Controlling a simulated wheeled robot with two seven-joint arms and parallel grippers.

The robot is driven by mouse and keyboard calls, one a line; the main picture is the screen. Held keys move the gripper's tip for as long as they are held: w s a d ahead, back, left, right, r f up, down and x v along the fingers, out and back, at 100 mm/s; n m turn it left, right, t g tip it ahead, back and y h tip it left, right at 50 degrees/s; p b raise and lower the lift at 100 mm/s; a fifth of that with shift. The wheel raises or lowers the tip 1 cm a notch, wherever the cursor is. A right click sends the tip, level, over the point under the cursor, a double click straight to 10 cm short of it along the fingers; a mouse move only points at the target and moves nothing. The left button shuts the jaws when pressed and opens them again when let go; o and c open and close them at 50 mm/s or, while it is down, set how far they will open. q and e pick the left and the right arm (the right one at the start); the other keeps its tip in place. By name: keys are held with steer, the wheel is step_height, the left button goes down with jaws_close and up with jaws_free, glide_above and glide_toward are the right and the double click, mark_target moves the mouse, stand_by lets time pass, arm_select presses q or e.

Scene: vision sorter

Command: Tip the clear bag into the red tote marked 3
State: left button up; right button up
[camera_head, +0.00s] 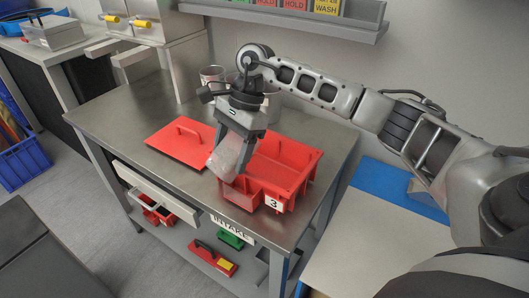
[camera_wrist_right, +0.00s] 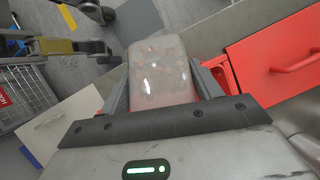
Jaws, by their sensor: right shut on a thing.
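The red tote marked 3 (camera_head: 290,165) stands open on the steel table, with its white number label on the front corner. My right gripper (camera_head: 236,142) points down at the tote's left side and is shut on the clear bag (camera_head: 226,158). The bag hangs below the fingers, in front of the tote's left edge in the head view; I cannot tell whether it is over the rim or beside it. In the right wrist view the bag (camera_wrist_right: 162,75) is cloudy and translucent between the two fingers; its contents are unclear. My left gripper is not in view.
A red lid (camera_head: 182,142) with a handle lies flat left of the tote. Metal canisters (camera_head: 212,77) stand behind the gripper. An open drawer (camera_head: 155,195) juts out at the table's front. A shelf with signs (camera_head: 300,18) hangs on the wall above.

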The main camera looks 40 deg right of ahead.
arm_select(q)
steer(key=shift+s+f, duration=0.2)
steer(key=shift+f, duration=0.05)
arm_select(e)
steer(key=shift+f+y, duration=0.1)
steer(key=shift+y, duration=0.4)
steer(key=shift+f, duration=0.1)
arm_select(q)
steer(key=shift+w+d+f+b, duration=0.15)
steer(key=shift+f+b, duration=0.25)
steer(key=shift+b, duration=0.6)
arm_select(e)
steer(key=shift+d+f+y, duration=0.1)
steer(key=shift+f+y, duration=0.1)
steer(key=shift+y, duration=0.5)
arm_select(q)
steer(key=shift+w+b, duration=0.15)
steer(key=shift+b, duration=0.3)
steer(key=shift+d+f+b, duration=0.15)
steer(key=shift+b, duration=0.15)
arm_select(e)
steer(key=shift+d+f+y, duration=0.1)
steer(key=shift+y, duration=0.3)
arm_select(q)
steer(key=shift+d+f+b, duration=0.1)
steer(key=shift+b, duration=0.4)
arm_select(e)
steer(key=shift+w+d+r+y, duration=0.15)
steer(key=shift+d+r+y, duration=0.1)
steer(key=shift+d+y, duration=0.15)
